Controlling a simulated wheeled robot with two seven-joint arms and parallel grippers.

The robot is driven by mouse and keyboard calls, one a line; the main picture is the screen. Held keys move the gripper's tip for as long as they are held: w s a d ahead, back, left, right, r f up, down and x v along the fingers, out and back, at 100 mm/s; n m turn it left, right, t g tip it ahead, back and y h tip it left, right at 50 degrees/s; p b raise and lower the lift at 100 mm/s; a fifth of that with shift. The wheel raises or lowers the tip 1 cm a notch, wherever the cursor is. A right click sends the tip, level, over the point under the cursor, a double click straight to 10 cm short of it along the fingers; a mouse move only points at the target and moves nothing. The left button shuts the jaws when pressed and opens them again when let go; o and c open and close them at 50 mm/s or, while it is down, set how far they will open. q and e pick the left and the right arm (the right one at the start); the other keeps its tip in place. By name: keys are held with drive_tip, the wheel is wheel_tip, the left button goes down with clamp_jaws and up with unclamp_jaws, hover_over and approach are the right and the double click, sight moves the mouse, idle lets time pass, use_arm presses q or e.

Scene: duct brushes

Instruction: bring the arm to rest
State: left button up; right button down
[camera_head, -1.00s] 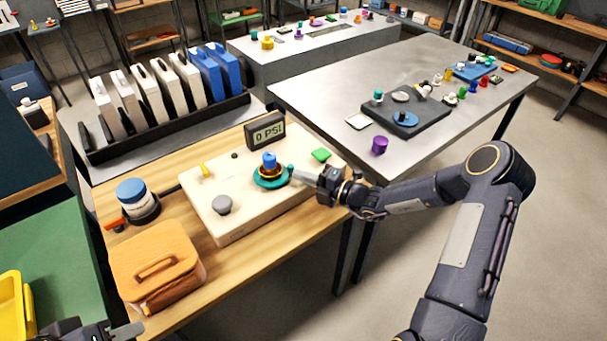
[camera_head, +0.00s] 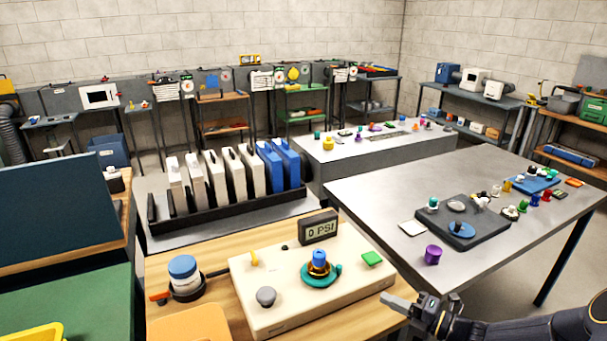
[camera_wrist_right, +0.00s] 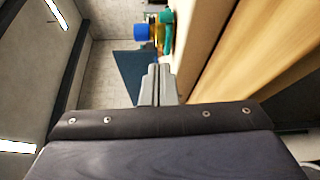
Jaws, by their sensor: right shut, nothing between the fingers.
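My right gripper (camera_head: 410,308) is at the lower right of the head view, just beyond the right front corner of the cream test board. In the right wrist view its fingers (camera_wrist_right: 157,85) are together with nothing between them. The cream board (camera_head: 350,292) lies on the wooden table and carries a blue-topped fitting (camera_head: 319,260) on a teal ring (camera_head: 318,281), a green button (camera_head: 372,258), a grey knob (camera_head: 266,296) and a display (camera_head: 319,227) reading 0 PSI. The right gripper is apart from the fitting. My left gripper is not in view.
A grey metal table (camera_head: 365,203) with small coloured parts stands to the right. A black rack (camera_head: 230,209) of white and blue cases stands behind the wooden table. A blue-lidded jar (camera_head: 184,275) and an orange case (camera_head: 190,325) are at the left. Floor shows at right.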

drive_tip(key=s+a+r+n+g+h, duration=0.1)
drive_tip(key=s+a+r+n+g, duration=0.5)
drive_tip(key=n, duration=0.6)
drive_tip(key=s+a+r+n+g+h, duration=0.25)
drive_tip(key=s+r+n, duration=0.25)
drive_tip(key=s+n, duration=0.5)
drive_tip(key=s+d+n+t+h, duration=0.2)
drive_tip(key=s+n+h, duration=0.3)
drive_tip(key=s+n, duration=0.7)
drive_tip(key=d+n, duration=0.1)
drive_tip(key=n, duration=0.6)
drive_tip(key=shift+r+n+h, duration=0.3)
drive_tip(key=shift+h, duration=0.05)
